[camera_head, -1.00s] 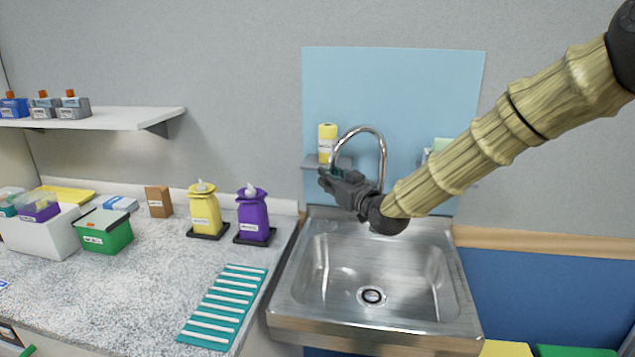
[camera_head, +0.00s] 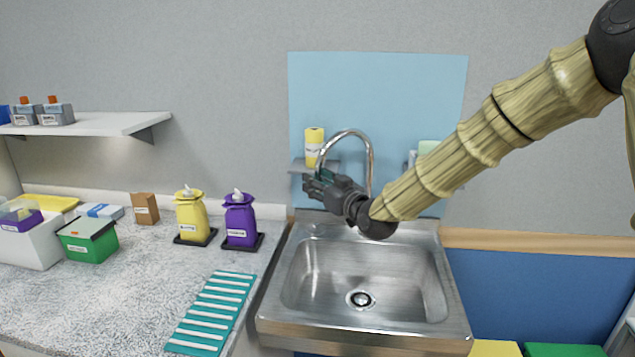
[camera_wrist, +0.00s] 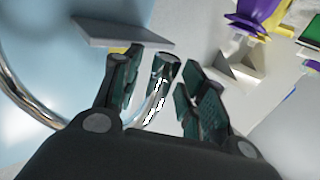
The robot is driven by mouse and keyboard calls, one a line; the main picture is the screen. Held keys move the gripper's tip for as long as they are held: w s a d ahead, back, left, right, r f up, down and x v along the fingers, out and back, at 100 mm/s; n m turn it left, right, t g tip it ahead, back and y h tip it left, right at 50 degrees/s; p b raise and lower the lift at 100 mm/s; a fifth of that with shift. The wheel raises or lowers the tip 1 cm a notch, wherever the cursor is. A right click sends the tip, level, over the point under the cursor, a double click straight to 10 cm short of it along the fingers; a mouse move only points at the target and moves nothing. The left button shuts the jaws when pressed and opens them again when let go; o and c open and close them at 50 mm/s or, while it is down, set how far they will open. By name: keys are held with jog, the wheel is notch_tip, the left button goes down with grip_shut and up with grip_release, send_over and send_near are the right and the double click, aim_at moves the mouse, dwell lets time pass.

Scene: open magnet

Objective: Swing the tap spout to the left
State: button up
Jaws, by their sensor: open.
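The tap spout (camera_head: 347,132) is a chrome gooseneck arching above the back of the steel sink (camera_head: 442,280). Its downturned end points to the left and towards the viewer, and is partly hidden by my gripper (camera_head: 307,183) in the head view. In the wrist view the spout (camera_wrist: 30,105) curves in from the left. Its end lies between the open fingers of my gripper (camera_wrist: 160,95). I cannot tell whether a finger touches it.
A small wall shelf with a yellow bottle (camera_head: 313,146) is behind the spout. Yellow (camera_head: 190,215) and purple (camera_head: 240,220) dispensers stand on the counter to the left, with a teal ribbed mat (camera_head: 212,312) in front. The sink basin is empty.

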jog(key=v, duration=1.1)
jog(key=shift+s, duration=0.2)
jog(key=shift+d, duration=0.1)
